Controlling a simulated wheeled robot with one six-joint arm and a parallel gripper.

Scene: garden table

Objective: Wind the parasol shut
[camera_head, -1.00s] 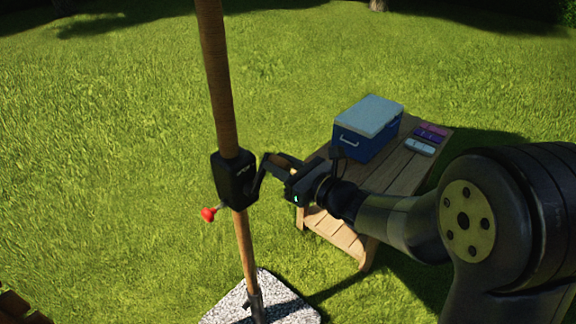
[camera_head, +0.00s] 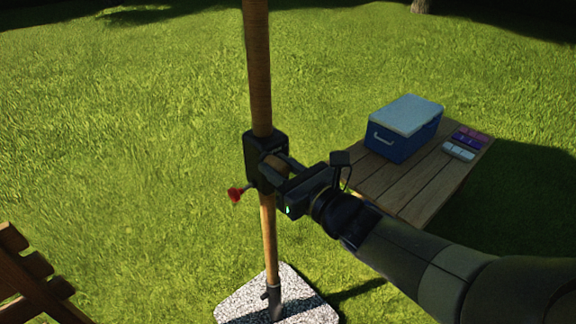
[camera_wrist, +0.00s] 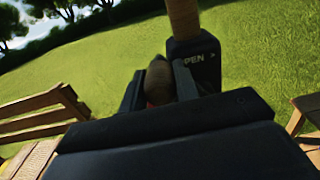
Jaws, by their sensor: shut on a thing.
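The parasol's wooden pole (camera_head: 257,70) stands upright, with a black crank housing (camera_head: 251,150) on it. In the wrist view the housing (camera_wrist: 197,62) carries a partly hidden label ending in "PEN" with an arrow. My gripper (camera_head: 276,166) is in front of the housing, shut on the crank's wooden handle (camera_wrist: 158,82), which shows between the fingers in the wrist view. The crank arm is mostly hidden behind my gripper. A red knob (camera_head: 235,194) sticks out below the housing on the left. The canopy is out of view.
A speckled stone base (camera_head: 300,296) holds the pole. A low wooden table (camera_head: 410,188) at right bears a blue cooler (camera_head: 398,142) and several small packs (camera_head: 460,151). A wooden slatted seat (camera_head: 32,285) is at lower left. Grass around the pole is clear.

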